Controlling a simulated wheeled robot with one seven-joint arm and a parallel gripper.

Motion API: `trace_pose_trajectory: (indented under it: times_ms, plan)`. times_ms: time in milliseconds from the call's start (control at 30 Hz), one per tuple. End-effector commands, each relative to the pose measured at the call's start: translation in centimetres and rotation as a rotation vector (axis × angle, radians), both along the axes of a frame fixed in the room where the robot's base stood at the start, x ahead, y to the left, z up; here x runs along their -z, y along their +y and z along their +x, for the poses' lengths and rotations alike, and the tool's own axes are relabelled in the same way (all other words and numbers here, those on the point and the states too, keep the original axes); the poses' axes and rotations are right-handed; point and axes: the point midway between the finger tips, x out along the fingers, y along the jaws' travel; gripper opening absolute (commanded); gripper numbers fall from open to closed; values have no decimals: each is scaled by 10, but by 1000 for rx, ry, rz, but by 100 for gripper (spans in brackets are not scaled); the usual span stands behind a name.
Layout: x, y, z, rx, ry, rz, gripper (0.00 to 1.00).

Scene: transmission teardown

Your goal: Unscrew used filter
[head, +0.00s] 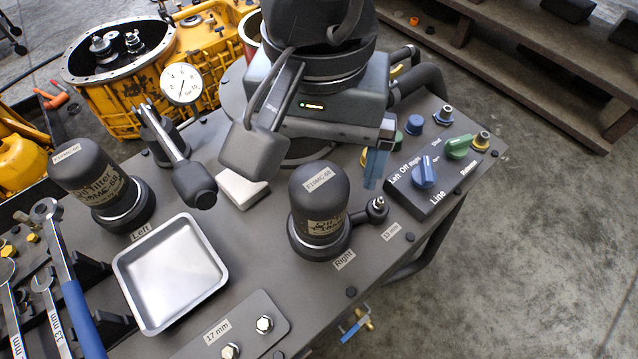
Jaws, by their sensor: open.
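Two black oil filters stand upright on the grey bench top. The left filter (93,178) sits at the "Left" label, and the right filter (320,205) sits at the "Right" label. Both have printed labels, and I cannot tell from these which one is used. My gripper (318,158) is at the top middle, just behind and above the right filter. Its jaws are wide apart with nothing between them; one finger is at the left and the other at the right. Neither finger appears to touch a filter. The bench behind the right filter is partly hidden by my gripper.
A metal tray (170,275) lies between the filters, nearer the front. A black-handled lever (188,175) rises behind it. A pressure gauge (182,84) stands farther back. The line selector with a blue knob (425,172) is at the right. Wrenches (72,280) lie at the left.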

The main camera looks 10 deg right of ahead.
Motion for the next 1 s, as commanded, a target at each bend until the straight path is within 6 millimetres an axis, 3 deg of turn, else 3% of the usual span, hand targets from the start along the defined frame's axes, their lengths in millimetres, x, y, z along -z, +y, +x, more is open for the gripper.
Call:
trace_pose_trajectory:
  times_ms: [100,400,1000]
  plan:
    - [19,0,0,-1,-1,0,98]
    - [47,0,0,-2,-1,1,98]
    - [55,0,0,-2,0,0,98]
